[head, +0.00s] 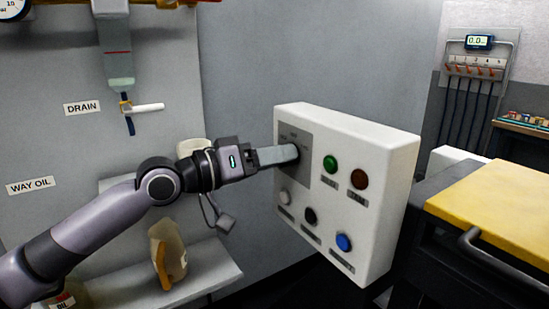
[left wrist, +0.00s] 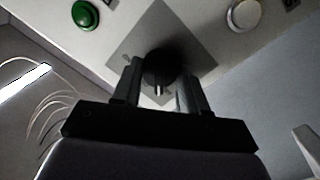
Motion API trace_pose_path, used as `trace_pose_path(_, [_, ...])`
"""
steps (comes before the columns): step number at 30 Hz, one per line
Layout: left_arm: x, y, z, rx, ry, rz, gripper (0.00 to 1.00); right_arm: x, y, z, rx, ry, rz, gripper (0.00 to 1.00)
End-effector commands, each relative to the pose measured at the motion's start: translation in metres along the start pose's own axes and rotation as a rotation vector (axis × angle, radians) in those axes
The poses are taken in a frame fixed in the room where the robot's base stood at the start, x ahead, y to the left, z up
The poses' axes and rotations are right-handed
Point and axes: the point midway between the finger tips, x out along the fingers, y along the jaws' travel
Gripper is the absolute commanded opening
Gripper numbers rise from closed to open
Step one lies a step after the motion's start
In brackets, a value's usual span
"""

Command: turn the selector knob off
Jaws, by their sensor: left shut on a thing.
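The selector knob (left wrist: 160,68) is black and round, on a grey square plate (left wrist: 205,45) of the white control box. In the head view the plate (head: 322,160) is at the box's upper left, and only the knob's dark edge (head: 296,152) shows past my gripper. My left gripper (head: 290,155) reaches in from the left and is shut on the knob. In the left wrist view its two fingers (left wrist: 160,90) stand on either side of the knob. A pale mark shows at the knob's lower middle. The position labels are too small to read. My right gripper is not in view.
The box (head: 375,215) also carries a green button (head: 330,163), a red one (head: 360,179), a white one (head: 285,198), a black one (head: 310,215) and a blue one (head: 343,242). A yellow-topped cart (head: 490,205) stands right. A shelf (head: 205,275) with a jug (head: 165,250) is below my arm.

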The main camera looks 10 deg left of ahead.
Motion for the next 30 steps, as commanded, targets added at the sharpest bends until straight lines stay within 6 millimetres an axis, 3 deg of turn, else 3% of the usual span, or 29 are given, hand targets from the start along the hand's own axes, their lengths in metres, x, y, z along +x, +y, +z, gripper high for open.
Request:
trace_pose_path(18, [0.0002,0.0019,-0.0004,0.514,-0.034,-0.024,0.12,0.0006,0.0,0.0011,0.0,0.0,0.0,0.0])
trace_pose_path(30, [0.0002,0.0021,-0.0002,0.727,-0.048,-0.035,0.12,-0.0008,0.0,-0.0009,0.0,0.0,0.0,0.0])
